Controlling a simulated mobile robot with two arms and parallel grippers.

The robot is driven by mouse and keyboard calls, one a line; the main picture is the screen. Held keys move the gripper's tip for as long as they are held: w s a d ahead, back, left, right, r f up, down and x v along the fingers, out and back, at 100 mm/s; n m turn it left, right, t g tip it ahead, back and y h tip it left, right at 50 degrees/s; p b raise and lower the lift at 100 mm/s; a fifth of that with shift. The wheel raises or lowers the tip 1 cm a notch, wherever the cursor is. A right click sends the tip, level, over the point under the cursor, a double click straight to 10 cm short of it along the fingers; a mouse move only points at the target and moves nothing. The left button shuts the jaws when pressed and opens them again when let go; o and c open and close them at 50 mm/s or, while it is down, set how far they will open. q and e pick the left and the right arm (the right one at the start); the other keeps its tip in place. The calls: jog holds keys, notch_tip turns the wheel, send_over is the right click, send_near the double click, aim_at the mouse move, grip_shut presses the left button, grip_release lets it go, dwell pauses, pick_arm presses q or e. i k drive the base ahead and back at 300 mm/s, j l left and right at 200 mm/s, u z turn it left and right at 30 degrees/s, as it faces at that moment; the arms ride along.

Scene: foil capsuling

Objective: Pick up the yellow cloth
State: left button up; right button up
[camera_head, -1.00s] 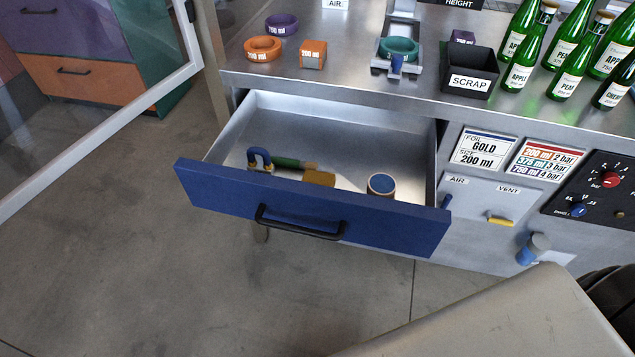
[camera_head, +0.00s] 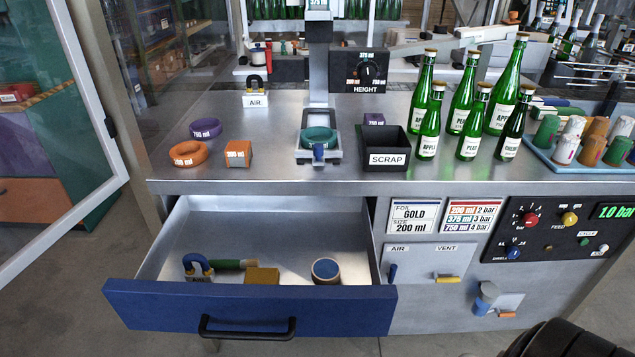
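The yellow cloth (camera_head: 262,276) is a small folded mustard-coloured piece. It lies on the floor of the open blue-fronted drawer (camera_head: 250,309), near the front. A blue padlock-shaped piece (camera_head: 198,266) and a green rod-like thing (camera_head: 228,264) lie to its left and behind it. A round blue-rimmed tin (camera_head: 326,270) is to its right.
The steel bench (camera_head: 240,120) stands above the drawer. It carries a purple ring (camera_head: 206,129), an orange ring (camera_head: 188,154), a scrap bin (camera_head: 387,150) and several green bottles. The black drawer handle (camera_head: 247,329) sticks out in front.

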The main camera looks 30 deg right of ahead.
aim_at(253, 275)
jog(key=k+l+u, duration=0.2)
jog(key=l, duration=0.25)
jog(key=l+u, duration=0.2)
jog(key=l, duration=0.25)
jog(key=k+l+u, duration=0.2)
jog(key=k+l, duration=0.05)
jog(key=l, duration=0.1)
